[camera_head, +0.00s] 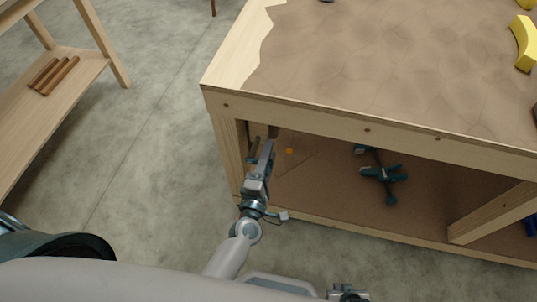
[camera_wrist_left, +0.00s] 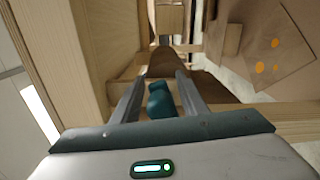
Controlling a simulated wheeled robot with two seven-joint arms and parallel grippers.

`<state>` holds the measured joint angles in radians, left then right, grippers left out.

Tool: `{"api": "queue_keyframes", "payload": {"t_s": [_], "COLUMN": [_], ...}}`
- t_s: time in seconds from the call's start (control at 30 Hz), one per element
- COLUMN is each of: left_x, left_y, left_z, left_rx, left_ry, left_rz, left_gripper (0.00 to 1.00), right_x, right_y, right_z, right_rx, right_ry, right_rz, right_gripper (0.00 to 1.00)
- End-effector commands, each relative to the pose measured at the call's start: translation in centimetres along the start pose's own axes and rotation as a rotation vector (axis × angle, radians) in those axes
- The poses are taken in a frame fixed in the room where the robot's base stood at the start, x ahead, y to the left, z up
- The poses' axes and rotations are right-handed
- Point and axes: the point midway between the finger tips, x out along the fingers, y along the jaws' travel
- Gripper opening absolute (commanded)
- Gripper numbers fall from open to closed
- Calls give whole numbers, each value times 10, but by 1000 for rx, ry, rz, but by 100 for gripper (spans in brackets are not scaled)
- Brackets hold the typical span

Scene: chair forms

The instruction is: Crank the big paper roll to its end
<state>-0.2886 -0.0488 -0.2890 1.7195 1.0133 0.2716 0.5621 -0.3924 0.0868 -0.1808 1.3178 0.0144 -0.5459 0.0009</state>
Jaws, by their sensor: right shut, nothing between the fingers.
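My left gripper (camera_head: 262,155) reaches under the left end of the workbench (camera_head: 330,118), beside its corner leg. In the left wrist view its two fingers (camera_wrist_left: 160,88) stand apart. A rounded teal piece (camera_wrist_left: 160,101) lies between them in the picture; I cannot tell whether they touch it. A brown curved surface (camera_wrist_left: 205,86), perhaps the paper roll, shows beyond the fingertips. Brown paper with a torn edge (camera_head: 345,50) covers the bench top. A part of my right gripper (camera_head: 348,292) shows at the bottom edge, mostly cut off, shut and empty.
Teal clamps (camera_head: 385,174) lie on the bench's lower shelf (camera_head: 325,185). A yellow object (camera_head: 524,43) lies on the bench top at right. A wooden rack (camera_head: 50,110) with several brown rods (camera_head: 54,76) stands at left. The concrete floor (camera_head: 155,120) between is clear.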

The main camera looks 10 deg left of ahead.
Motion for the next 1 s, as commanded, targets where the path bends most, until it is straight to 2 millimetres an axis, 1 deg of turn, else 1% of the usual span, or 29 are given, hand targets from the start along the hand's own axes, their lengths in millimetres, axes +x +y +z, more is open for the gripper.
{"api": "queue_keyframes", "payload": {"t_s": [0.17,0.27,0.37,0.57,0.63,0.73,1.0], "left_x": [-3,-8,-19,-51,-65,-85,-138], "left_y": [-1,-1,-2,-3,-3,-3,-3], "left_z": [0,0,0,-1,0,0,0], "left_rx": [0,0,0,0,0,1,1], "left_ry": [-1,-1,-1,0,-1,-1,-1], "left_rz": [-1,-2,-3,-3,-4,-3,-3], "left_gripper": [39,39,39,39,39,39,39], "right_x": [1,1,2,3,3,1,-1], "right_y": [0,0,1,3,4,12,15], "right_z": [0,0,2,4,5,13,22], "right_rx": [0,1,2,5,8,8,11], "right_ry": [0,-4,-11,-36,-47,-78,-135], "right_rz": [0,0,1,3,4,12,15], "right_gripper": [0,0,0,0,0,0,0]}}
